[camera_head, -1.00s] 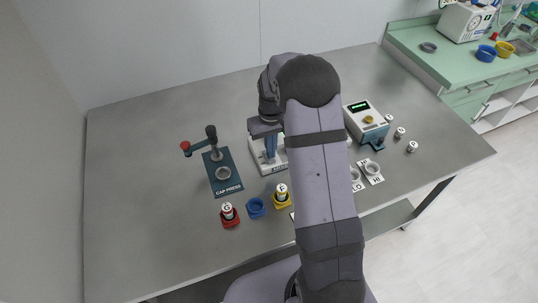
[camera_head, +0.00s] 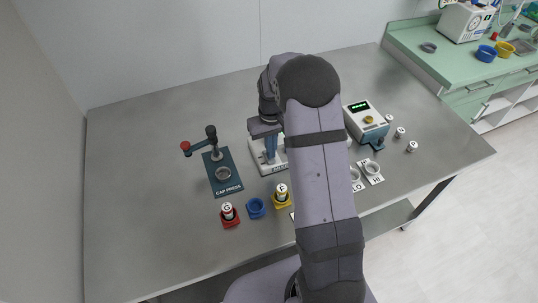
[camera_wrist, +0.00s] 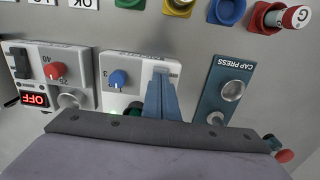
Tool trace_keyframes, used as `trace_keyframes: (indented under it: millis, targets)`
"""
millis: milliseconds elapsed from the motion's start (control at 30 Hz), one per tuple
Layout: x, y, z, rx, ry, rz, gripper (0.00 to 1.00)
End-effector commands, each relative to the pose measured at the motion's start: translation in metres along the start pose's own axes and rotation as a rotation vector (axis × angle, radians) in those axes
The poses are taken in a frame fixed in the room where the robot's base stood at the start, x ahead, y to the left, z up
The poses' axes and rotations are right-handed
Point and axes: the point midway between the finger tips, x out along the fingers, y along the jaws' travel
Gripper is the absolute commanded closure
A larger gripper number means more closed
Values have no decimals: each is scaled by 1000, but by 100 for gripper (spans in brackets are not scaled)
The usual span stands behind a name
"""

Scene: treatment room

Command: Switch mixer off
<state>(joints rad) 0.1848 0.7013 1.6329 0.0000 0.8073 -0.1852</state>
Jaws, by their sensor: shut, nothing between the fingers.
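A white device (camera_wrist: 117,76) with a blue knob (camera_wrist: 118,78), probably the mixer, shows in the wrist view; its label is too small to read. A green spot (camera_wrist: 135,108) shows on it beside my fingers. My gripper (camera_wrist: 161,82) is shut and empty, its blue fingers over the right part of this device and hiding what lies beneath. In the head view the device (camera_head: 258,155) is partly hidden behind my arm, and my gripper (camera_head: 271,158) points down over it. I cannot tell whether the fingertips touch it.
A second white device (camera_wrist: 75,58) with a red knob and a red OFF display (camera_wrist: 35,100) stands to the left in the wrist view. The cap press (camera_head: 226,180) is close by. Red (camera_head: 231,221), blue (camera_head: 256,208) and yellow holders stand in front. The table's left side is clear.

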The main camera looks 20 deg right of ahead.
Motion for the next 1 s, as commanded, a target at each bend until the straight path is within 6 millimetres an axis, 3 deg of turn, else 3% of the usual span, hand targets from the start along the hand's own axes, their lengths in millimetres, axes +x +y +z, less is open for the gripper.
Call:
trace_keyframes:
  millis: [1000]
  targets:
    - [8, 0, 0, 0, -1, 0, 100]
